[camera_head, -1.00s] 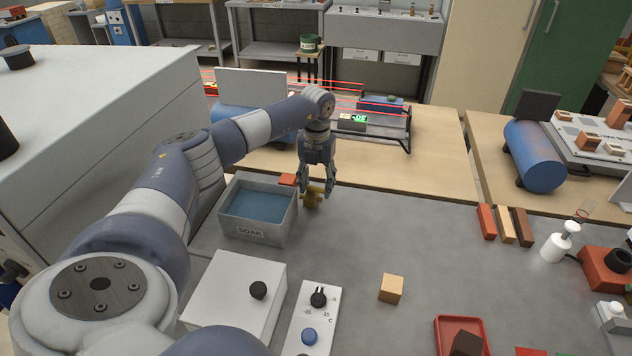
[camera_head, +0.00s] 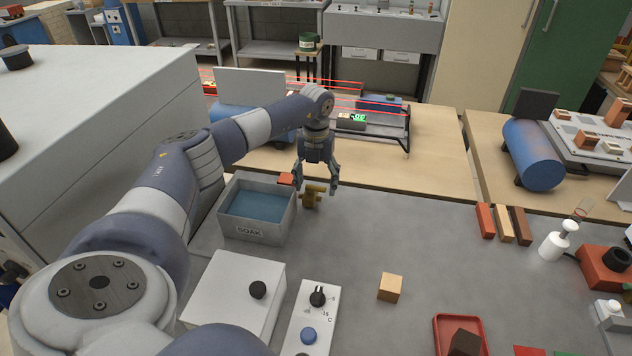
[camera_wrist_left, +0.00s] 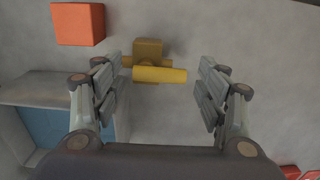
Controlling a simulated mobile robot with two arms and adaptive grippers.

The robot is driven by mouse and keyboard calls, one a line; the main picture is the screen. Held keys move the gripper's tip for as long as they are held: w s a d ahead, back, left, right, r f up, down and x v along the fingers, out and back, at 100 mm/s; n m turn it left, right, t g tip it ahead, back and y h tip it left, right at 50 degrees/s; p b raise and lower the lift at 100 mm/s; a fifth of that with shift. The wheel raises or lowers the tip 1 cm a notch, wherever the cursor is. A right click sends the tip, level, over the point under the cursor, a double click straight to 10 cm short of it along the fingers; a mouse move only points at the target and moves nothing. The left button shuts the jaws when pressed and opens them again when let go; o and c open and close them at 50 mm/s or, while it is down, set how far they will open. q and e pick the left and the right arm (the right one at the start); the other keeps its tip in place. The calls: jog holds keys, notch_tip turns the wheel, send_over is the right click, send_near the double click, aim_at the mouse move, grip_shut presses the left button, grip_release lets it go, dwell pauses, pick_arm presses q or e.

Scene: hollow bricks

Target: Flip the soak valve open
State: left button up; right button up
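The soak valve (camera_head: 312,196) is a small brass-yellow fitting standing on the grey bench to the right of the SOAK tank (camera_head: 262,233). In the left wrist view the valve (camera_wrist_left: 150,52) shows a block-shaped body with a bar-like yellow handle (camera_wrist_left: 160,74) lying across the picture. My left gripper (camera_head: 317,187) points down just above the valve. Its fingers are spread wide, one on each side of the valve, with gaps to both; it also shows in the left wrist view (camera_wrist_left: 166,88). My right gripper is not in view.
An orange-red block (camera_head: 286,179) sits by the tank's far right corner, close to the gripper. A tan cube (camera_head: 391,288) lies to the right; the bench between is clear.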

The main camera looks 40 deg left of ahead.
pick_arm(q)
notch_tip(320, 180, up, 12)
dwell(0.7)
jog(key=shift+s+f, duration=0.1)
jog(key=shift+f, duration=0.05)
dwell(0.4)
